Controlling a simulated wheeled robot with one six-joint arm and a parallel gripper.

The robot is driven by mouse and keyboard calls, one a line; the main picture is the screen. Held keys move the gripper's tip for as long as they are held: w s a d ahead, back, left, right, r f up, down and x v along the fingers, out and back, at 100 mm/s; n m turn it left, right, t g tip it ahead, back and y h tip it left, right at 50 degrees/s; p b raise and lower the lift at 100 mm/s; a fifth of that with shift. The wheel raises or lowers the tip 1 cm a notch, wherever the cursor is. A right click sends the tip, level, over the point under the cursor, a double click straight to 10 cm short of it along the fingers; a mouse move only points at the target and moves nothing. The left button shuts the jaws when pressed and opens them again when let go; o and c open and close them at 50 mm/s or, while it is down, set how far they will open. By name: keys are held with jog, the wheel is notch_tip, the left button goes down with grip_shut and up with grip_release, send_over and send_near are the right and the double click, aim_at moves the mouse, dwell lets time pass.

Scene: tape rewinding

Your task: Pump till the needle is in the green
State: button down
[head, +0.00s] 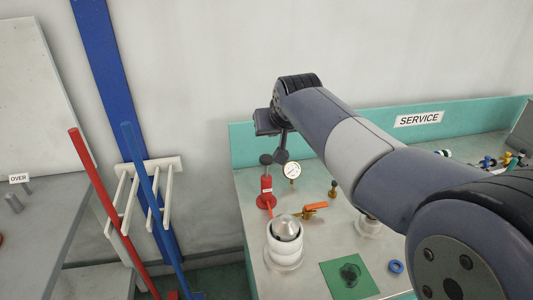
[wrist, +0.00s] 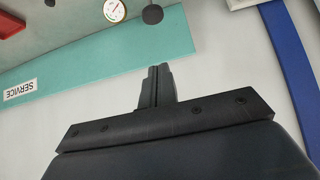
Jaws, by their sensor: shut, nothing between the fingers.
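The red hand pump (head: 266,192) stands upright at the left end of the bench, with a dark round knob (head: 266,159) above it. The gauge (head: 292,170), a white dial, is just right of the pump. The gauge also shows at the top edge of the wrist view (wrist: 115,10), its needle too small to read against any green. A dark round knob (wrist: 152,14) is beside it there. My gripper (head: 283,147) is above the pump and gauge. In the wrist view its fingers (wrist: 158,72) are together and empty, apart from the knob.
An orange-handled valve (head: 316,206) and a white cylinder with a metal cone (head: 285,241) stand close to the pump. A green mat (head: 348,280) and a blue ring (head: 396,267) lie nearer. The teal back panel (head: 243,152) carries a SERVICE sign (head: 419,119). My arm hides part of the bench.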

jog(key=p, duration=0.2)
send_over(266, 167)
jog(key=s, duration=0.2)
jog(key=f, duration=1)
jog(key=shift+w+d, duration=0.2)
jog(key=shift+w, duration=0.05)
jog(key=shift+f, duration=0.55)
jog(key=shift+f, duration=0.1)
notch_tip(266, 167, down, 5)
jog(key=b, duration=0.4)
jog(key=shift+s+r, duration=0.1)
jog(key=shift+r, duration=0.1)
